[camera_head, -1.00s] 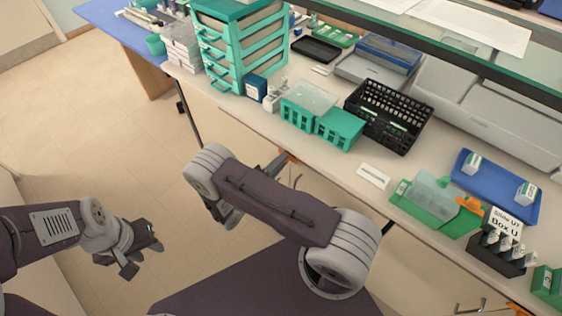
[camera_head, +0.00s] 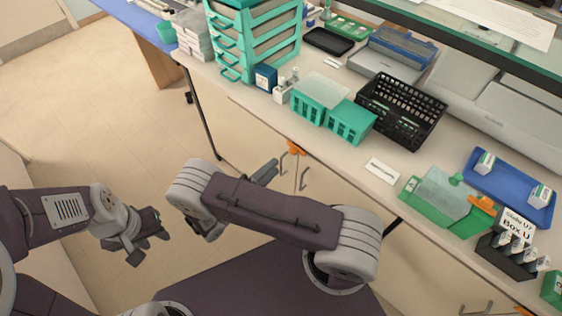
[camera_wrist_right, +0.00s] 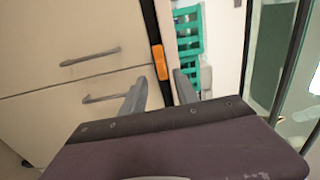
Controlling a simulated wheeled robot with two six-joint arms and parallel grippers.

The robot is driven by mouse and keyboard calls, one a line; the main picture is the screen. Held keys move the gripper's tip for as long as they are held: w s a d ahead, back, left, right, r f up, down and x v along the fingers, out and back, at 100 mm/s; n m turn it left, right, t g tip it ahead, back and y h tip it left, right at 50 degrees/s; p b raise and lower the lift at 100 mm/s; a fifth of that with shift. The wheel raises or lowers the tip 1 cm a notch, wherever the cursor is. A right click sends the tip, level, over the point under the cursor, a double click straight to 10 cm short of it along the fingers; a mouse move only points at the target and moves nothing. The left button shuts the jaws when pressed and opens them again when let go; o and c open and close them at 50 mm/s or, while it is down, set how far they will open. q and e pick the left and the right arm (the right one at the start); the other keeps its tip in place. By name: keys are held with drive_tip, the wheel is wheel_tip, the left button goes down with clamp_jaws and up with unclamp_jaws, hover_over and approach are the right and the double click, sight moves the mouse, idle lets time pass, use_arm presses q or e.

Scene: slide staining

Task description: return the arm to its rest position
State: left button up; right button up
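My right arm bends across the middle of the head view, in front of the bench. My right gripper (camera_head: 266,172) shows partly behind its own forearm, in the air before the bench front. In the right wrist view the two fingers of this gripper (camera_wrist_right: 158,92) stand apart with nothing between them. My left gripper (camera_head: 150,238) hangs over the bare floor at the left, clear of the bench. Its fingers are small and dark there, and I cannot tell how far apart they are. I see nothing held in it.
The bench (camera_head: 345,170) runs diagonally, carrying green baskets (camera_head: 349,121), a black crate (camera_head: 402,108), a green staining tray (camera_head: 440,205), a blue tray (camera_head: 510,190) and a slide box (camera_head: 508,258). A drawer tower (camera_head: 262,40) stands further back. The floor (camera_head: 100,120) at left is open.

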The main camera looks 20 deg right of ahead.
drive_tip(key=shift+s+a, duration=0.15)
drive_tip(key=shift+a, duration=0.1)
idle(0.3)
